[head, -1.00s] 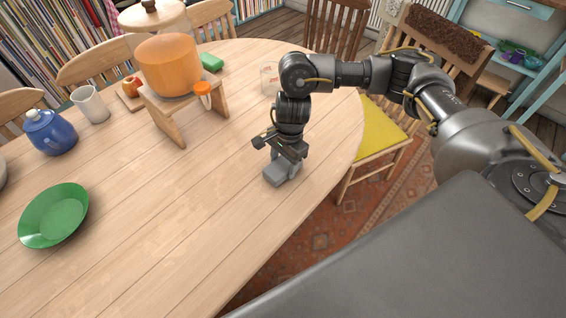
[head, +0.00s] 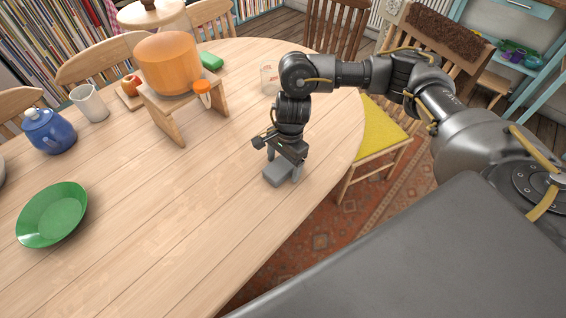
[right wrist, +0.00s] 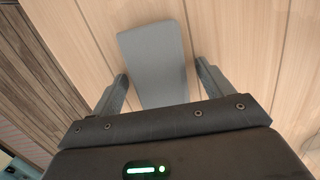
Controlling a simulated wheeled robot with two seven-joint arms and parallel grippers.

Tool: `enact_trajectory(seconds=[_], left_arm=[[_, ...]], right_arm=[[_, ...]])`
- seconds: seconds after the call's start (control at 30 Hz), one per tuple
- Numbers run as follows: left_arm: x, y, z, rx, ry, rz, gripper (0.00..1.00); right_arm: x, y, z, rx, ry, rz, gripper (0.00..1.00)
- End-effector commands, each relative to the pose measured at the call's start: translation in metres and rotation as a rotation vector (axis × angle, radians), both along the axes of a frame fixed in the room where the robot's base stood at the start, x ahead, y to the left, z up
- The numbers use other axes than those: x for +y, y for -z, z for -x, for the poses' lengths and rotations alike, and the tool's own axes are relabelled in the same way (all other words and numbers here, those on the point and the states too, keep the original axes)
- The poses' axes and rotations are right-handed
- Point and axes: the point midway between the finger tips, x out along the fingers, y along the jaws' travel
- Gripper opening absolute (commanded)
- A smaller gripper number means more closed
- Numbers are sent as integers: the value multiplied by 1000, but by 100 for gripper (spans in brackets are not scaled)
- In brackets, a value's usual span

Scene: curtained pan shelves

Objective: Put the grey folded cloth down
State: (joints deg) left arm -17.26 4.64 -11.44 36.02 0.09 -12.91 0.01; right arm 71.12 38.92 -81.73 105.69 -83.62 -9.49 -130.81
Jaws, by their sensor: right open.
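The grey folded cloth (head: 277,174) lies on the wooden table (head: 225,190) near its right edge. It also shows in the right wrist view (right wrist: 153,62), flat on the planks between the fingers. My right gripper (head: 284,168) is right above and around the cloth. In the right wrist view my right gripper (right wrist: 160,84) is open, with a gap between each finger and the cloth's sides. The near end of the cloth is hidden by the gripper body. My left gripper is not in view.
A green plate (head: 52,214), a blue pot (head: 50,132), a white mug (head: 90,103) and an orange pot on a wooden stand (head: 168,64) are to the left. A clear glass (head: 269,78) stands behind my right arm. The middle of the table is clear.

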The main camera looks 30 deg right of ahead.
Motion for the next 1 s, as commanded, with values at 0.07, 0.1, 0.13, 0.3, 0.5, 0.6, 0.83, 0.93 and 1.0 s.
enact_trajectory(seconds=[0.07, 0.1, 0.13, 0.3, 0.5, 0.6, 0.83, 0.93, 1.0], left_arm=[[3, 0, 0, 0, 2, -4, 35], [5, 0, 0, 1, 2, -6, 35], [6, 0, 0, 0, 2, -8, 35], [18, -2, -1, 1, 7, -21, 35], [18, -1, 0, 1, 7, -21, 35], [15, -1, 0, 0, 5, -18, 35], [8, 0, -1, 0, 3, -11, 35], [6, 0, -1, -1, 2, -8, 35], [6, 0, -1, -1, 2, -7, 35]], right_arm=[[0, 0, 0, 0, 0, 0, 79], [0, 0, 0, 0, 0, 0, 79], [0, 0, 0, 0, 0, 0, 79], [-4, -24, -3, -7, -1, 0, 79], [-10, -65, -4, -6, -1, 1, 79], [-12, -82, -4, -5, 0, 1, 79], [-15, -104, -4, -1, 0, 1, 79], [-16, -107, -4, 0, 0, 1, 79], [-16, -107, -4, 1, 0, 0, 79]])
